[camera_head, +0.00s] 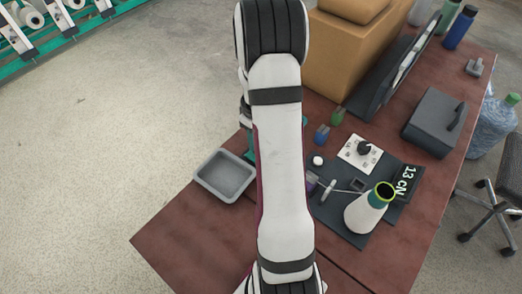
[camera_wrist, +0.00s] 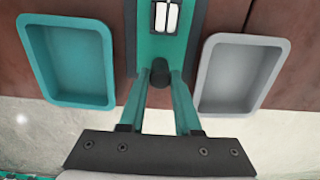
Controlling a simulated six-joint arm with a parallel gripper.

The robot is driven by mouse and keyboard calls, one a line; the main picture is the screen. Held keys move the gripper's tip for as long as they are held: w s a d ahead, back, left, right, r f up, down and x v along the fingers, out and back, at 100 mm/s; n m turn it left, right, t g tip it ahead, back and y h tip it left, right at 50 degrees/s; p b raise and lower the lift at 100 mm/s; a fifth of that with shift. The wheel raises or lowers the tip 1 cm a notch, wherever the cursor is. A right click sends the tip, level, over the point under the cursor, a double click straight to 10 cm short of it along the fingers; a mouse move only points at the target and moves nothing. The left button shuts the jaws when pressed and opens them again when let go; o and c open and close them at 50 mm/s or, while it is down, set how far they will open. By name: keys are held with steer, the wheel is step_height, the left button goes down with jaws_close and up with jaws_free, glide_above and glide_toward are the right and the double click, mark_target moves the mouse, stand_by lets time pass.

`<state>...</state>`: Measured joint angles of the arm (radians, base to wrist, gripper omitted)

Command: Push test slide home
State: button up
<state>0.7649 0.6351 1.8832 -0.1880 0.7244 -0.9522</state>
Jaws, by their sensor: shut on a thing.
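In the wrist view, a teal fixture (camera_wrist: 192,42) stands between two trays, with a pale two-part window (camera_wrist: 166,17) near the top edge. A dark round knob (camera_wrist: 160,68) sticks out at its near end; I take it as the test slide's handle, though the slide itself cannot be made out. My gripper (camera_wrist: 160,79) has its two teal fingers closed in on the knob, one at each side.
A grey tray (camera_head: 225,173) lies left of my arm on the red-brown table; a teal tray (camera_wrist: 108,60) shows in the wrist view. Right of my arm are a dark mat (camera_head: 340,225), a white cone (camera_head: 368,212), a dial plate (camera_head: 360,154) and a grey box (camera_head: 433,120).

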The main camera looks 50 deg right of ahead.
steer(key=shift+s, duration=2.35)
steer(key=o, duration=0.9)
steer(key=shift+r, duration=0.1)
step_height(320, 180, up, 7)
steer(key=shift+f, duration=0.1)
